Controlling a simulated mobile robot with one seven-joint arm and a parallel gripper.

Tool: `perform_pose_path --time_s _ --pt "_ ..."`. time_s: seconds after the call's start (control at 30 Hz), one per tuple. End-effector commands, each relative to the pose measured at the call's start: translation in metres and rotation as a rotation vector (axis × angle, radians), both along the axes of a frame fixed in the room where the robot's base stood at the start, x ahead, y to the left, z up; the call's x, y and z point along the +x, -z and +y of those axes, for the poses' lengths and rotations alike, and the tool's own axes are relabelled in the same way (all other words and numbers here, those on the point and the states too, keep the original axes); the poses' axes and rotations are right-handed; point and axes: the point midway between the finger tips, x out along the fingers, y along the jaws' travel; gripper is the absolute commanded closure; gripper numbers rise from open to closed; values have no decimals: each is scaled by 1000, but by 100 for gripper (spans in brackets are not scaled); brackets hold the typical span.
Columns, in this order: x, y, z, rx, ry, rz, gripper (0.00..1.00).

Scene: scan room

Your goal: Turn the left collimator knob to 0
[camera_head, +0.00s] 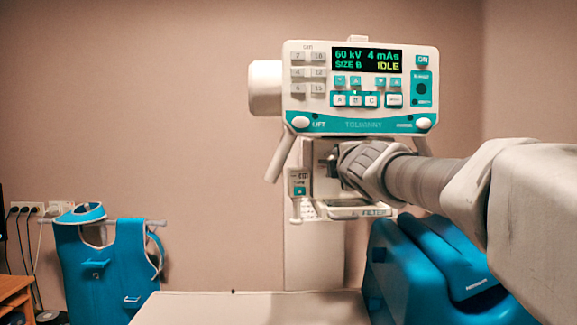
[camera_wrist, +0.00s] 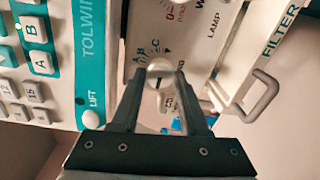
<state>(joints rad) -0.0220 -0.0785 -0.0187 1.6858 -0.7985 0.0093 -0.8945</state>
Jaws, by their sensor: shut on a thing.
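In the wrist view a pale round knob (camera_wrist: 160,69) sits on the white collimator face, with small dark letters, B and C among them, around its upper side. The two dark fingers of my gripper (camera_wrist: 160,75) stand on either side of the knob and are shut on it. Which mark the knob points at is too small to tell. In the head view my gripper (camera_head: 333,163) is at the collimator housing (camera_head: 322,185) below the console. There the knob is hidden behind the gripper.
The console (camera_head: 360,88) above reads 60 kV, 4 mAs, SIZE B, IDLE. The FILTER tray with its handle (camera_wrist: 266,95) is right of the knob in the wrist view. A blue padded object (camera_head: 425,270) stands below my arm; a blue apron (camera_head: 105,265) hangs at left.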

Motion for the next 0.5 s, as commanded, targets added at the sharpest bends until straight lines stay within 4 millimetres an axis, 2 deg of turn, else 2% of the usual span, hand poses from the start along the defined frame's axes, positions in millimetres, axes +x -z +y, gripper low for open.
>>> perform_pose_path --time_s 0.5 --pt "0 -1 0 -54 0 -1 100"
